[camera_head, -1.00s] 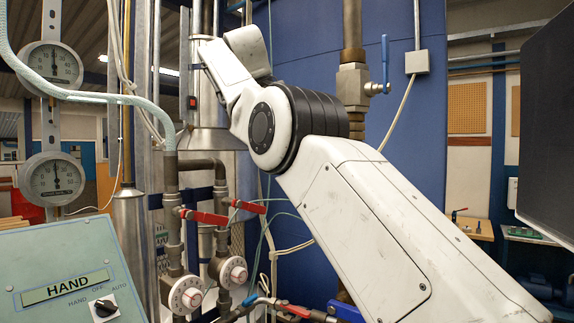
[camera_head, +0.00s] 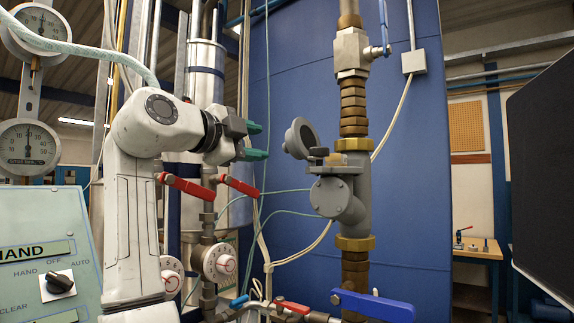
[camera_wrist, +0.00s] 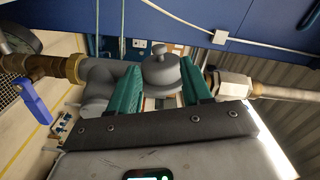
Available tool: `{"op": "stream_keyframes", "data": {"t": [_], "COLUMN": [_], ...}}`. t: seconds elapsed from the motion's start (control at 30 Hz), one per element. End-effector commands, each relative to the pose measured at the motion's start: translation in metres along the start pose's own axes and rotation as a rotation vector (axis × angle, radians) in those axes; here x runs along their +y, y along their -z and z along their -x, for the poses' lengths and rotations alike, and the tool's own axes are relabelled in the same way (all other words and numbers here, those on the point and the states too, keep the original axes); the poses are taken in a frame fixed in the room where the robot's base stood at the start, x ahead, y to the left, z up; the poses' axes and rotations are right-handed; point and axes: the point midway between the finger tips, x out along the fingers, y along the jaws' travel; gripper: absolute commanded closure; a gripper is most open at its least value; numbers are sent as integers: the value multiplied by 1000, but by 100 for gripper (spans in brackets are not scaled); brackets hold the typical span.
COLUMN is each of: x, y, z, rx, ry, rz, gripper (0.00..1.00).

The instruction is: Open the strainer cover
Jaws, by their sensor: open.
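The grey strainer (camera_head: 355,190) sits in a vertical pipe between brass nuts, with a bolted round flange facing me. A grey round disc with a thick rim, apparently the cover (camera_head: 299,138), stands tilted at its upper left, by a small bracket. My gripper (camera_head: 257,141) is open and empty, its green fingers pointing right toward the disc with a gap between. In the wrist view my gripper (camera_wrist: 158,56) has a grey round part with a small knob (camera_wrist: 161,73) between its fingers. I cannot tell whether they touch it.
A blue lever (camera_head: 372,305) sticks out below the strainer. Red-handled valves (camera_head: 187,187) and dials stand close to my arm. A green-grey control panel (camera_head: 45,255) is at lower left, and a dark screen (camera_head: 545,170) at right. Thin hoses cross behind.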

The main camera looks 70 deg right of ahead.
Motion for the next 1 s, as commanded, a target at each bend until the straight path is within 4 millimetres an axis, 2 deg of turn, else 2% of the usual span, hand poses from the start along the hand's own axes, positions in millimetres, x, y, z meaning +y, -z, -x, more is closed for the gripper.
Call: {"op": "stream_keyframes", "data": {"t": [0.17,0.7,1.0], "x": [4,3,4], "y": [6,7,6], "z": [-3,-89,-105], "rx": [17,17,15], "ry": [11,9,10], "rz": [-54,-50,-50], "gripper": [51,51,51]}}
